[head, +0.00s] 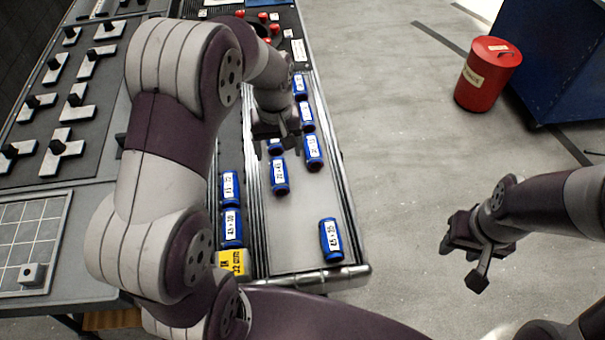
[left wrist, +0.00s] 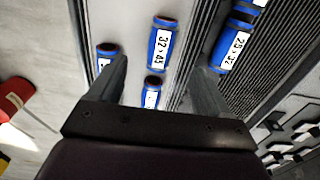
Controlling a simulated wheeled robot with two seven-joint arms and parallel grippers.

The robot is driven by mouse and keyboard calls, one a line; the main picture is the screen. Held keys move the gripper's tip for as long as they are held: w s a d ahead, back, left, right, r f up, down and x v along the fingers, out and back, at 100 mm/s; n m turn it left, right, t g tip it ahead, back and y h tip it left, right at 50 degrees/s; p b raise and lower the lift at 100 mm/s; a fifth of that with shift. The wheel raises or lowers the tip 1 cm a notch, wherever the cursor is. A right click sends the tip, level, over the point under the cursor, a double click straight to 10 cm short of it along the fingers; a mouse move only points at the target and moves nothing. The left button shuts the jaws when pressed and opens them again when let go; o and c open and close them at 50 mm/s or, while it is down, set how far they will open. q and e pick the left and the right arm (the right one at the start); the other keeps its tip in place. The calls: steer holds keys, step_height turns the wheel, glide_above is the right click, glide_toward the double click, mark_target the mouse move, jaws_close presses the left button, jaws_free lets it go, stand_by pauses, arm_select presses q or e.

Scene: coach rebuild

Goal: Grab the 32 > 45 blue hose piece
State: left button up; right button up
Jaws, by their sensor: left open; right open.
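The blue hose piece labelled 32 > 45 (left wrist: 161,46) lies on the grey tray in the left wrist view, just beyond the fingertips and between their lines. In the head view it appears to be the blue piece (head: 279,178) just below my left gripper (head: 277,134). My left gripper, also in the left wrist view (left wrist: 160,72), is open and empty above the tray. Another blue piece (left wrist: 153,92) shows between its fingers, and one (left wrist: 106,56) lies by the left finger. My right gripper (head: 465,262) is open and empty, off the table over the floor.
A yellow-labelled piece (head: 232,263) sits at the near left. A red bin (head: 487,75) stands on the open floor.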

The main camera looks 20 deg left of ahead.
mark_target(278, 171)
arm_select(q)
steer(key=f, duration=0.2)
steer(key=a+f, duration=0.1)
steer(key=f, duration=0.1)
steer(key=shift+s+a, duration=0.2)
steer(key=f, duration=0.4)
steer(key=w+f+p, duration=0.1)
steer(key=f, duration=0.1)
steer(key=shift+d+f, duration=0.25)
steer(key=shift+f, duration=0.05)
steer(key=shift+d, duration=0.15)
steer(key=c, duration=1.2)
